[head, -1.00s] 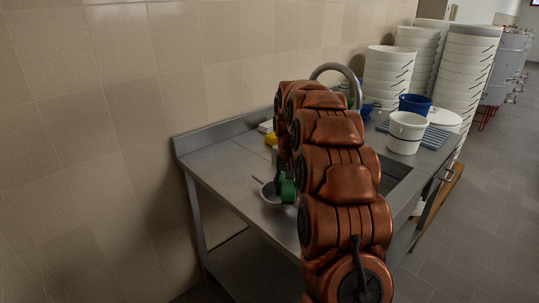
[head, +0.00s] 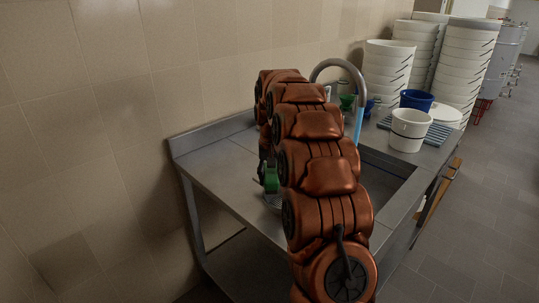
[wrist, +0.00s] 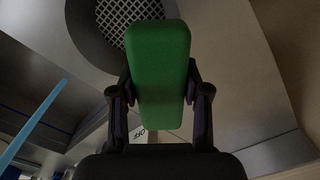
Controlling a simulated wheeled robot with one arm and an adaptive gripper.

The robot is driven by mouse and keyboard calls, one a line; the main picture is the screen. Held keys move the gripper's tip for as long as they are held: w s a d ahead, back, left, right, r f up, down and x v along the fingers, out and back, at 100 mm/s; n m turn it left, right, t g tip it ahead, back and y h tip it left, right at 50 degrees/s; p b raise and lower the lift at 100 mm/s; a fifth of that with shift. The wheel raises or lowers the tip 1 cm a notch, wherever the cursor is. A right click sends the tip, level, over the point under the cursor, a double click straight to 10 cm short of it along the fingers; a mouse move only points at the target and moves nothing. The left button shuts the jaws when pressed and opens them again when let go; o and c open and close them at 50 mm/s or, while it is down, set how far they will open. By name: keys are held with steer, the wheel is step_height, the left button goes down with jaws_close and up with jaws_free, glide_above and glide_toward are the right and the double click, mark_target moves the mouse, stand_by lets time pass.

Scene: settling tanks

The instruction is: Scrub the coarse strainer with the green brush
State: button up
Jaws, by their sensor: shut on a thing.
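The green brush (wrist: 158,75) is a block gripped between both fingers of my gripper (wrist: 160,90) in the wrist view. In the head view the brush (head: 271,179) shows at the left side of my arm, low over the steel counter. The coarse strainer (wrist: 92,25) is a round metal bowl with a perforated middle, behind the brush in the wrist view. The brush overlaps the strainer's right part there; I cannot tell whether they touch. In the head view only a bit of the strainer's rim (head: 270,201) shows below the brush. My arm hides the rest.
A curved tap (head: 340,66) runs a blue water stream (head: 359,125) at the sink (head: 385,178). A white bucket (head: 408,131), a blue tub (head: 417,100) and stacked white buckets (head: 472,65) stand to the right. The counter's left end (head: 210,160) is clear.

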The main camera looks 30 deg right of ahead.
step_height(320, 180, up, 2)
steer(key=shift+d+r, duration=0.1)
steer(key=shift+r, duration=0.05)
steer(key=shift+r+p, duration=0.9)
steer(key=shift+r, duration=1.65)
